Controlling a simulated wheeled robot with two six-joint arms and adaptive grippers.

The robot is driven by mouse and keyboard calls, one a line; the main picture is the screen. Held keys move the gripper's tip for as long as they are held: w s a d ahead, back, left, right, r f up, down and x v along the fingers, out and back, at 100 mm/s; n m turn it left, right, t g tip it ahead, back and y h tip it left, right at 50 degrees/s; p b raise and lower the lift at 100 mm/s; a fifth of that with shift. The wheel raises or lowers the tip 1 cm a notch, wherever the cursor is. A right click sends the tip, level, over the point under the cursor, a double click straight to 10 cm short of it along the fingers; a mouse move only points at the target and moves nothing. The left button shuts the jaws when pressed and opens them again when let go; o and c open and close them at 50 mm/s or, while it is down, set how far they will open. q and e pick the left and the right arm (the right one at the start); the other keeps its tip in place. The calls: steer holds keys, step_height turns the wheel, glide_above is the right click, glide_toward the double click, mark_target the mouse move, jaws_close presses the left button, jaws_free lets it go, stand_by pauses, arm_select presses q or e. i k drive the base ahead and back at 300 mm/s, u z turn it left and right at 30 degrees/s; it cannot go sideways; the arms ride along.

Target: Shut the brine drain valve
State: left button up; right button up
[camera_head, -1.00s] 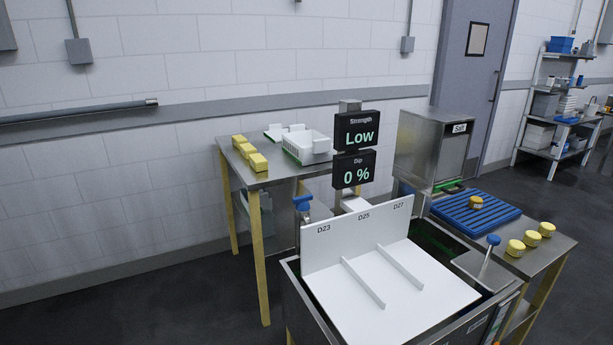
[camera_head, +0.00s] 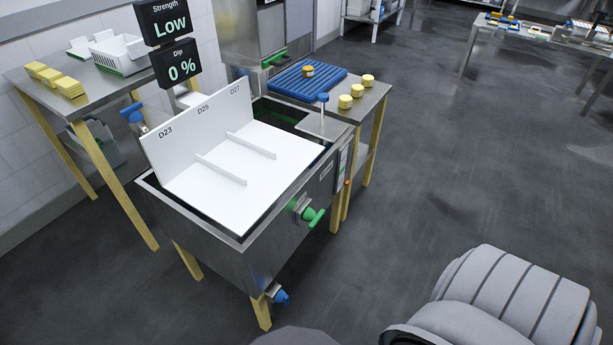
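The brine tank (camera_head: 205,247) is a steel basin on yellow legs, with a white divided board on top. A green-handled valve (camera_head: 312,216) sits on its front right wall. A small blue-handled valve (camera_head: 279,295) hangs low under the tank near the front leg. No readable label shows which one is the drain valve, and I cannot tell whether either is open or shut. Neither of my grippers is in view. A grey rounded part at the lower right looks like my own arm.
A blue-handled tap (camera_head: 132,112) stands at the tank's back left. A side table (camera_head: 30,82) holds yellow blocks and a white basket. A blue rack (camera_head: 308,82) and yellow cheeses (camera_head: 358,91) sit behind the tank. The dark floor (camera_head: 400,200) to the right is open.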

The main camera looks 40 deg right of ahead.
mark_target(281, 297)
steer(key=z, duration=0.05)
steer(key=k, duration=0.3)
steer(key=z, duration=2.4)
steer(key=i, duration=2.55)
steer(key=u, duration=3.65)
steer(key=i, duration=0.5)
steer(key=u, duration=0.1)
